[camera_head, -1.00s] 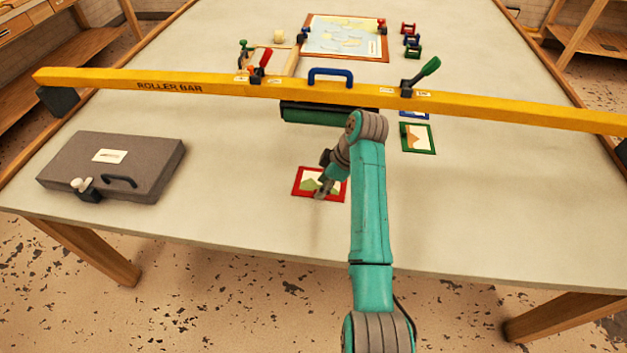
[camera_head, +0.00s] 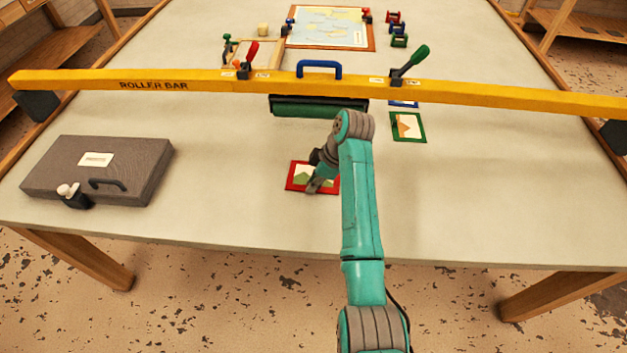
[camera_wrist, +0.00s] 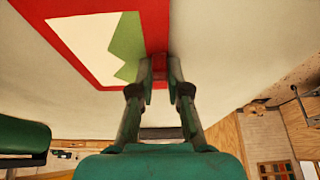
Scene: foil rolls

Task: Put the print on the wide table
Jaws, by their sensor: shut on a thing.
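The print, a small red-bordered picture with a white and green pattern (camera_head: 299,175), is at the near middle of the wide table (camera_head: 440,215). The wrist view shows its red border and green-white face close up (camera_wrist: 85,50). My gripper (camera_head: 312,188) reaches down at the print's near side and covers part of it. In the wrist view my gripper (camera_wrist: 165,75) has its two fingers closed about a red part at the print's edge. I cannot tell whether the print is clear of the tabletop.
A yellow roller bar (camera_head: 450,92) with a blue handle spans the table behind my gripper. A grey case (camera_head: 125,180) lies at left. A green-framed picture (camera_head: 408,126) lies at right. A large map (camera_head: 330,27) lies at the back. The right front is clear.

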